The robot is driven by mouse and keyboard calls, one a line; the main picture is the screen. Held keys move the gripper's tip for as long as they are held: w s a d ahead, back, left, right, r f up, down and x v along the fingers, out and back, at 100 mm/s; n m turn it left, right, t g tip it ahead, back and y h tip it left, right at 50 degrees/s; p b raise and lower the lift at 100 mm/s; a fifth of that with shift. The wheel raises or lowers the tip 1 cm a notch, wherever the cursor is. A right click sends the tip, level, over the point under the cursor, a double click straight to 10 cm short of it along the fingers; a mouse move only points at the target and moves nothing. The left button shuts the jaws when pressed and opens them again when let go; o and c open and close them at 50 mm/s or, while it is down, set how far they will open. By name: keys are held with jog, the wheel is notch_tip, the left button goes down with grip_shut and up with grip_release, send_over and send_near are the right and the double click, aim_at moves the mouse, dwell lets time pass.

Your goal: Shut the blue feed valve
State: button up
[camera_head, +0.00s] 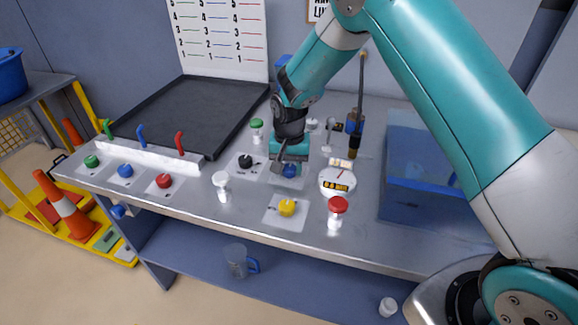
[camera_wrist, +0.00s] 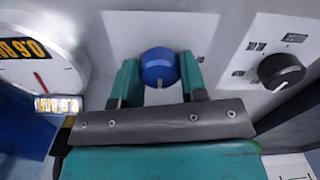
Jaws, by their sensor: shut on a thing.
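A round blue knob (camera_head: 289,171) sits on a pale plate in the middle of the bench. In the wrist view the blue knob (camera_wrist: 158,66) is between my two green fingers, and a pale pointer mark shows on its lower side. My gripper (camera_head: 289,158) comes down over it from above and is shut on it; the fingers (camera_wrist: 157,80) also show in the wrist view. At the left of the bench, a blue lever (camera_head: 141,135) stands upright on a white manifold, with another blue knob (camera_head: 125,170) in front of it.
A black knob (camera_head: 245,161) stands close left of my gripper, and a yellow knob (camera_head: 287,207) in front. A round gauge (camera_head: 338,181) is close to the right. Red-capped (camera_head: 338,208) and white (camera_head: 221,181) bottles stand nearby. A black tray (camera_head: 190,117) lies behind left; a blue bin (camera_head: 420,190) is right.

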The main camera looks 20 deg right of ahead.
aim_at(289, 167)
jog(key=o, duration=0.9)
notch_tip(289, 167, up, 18)
jog(key=shift+f+b, duration=0.2)
jog(key=shift+b, duration=0.85)
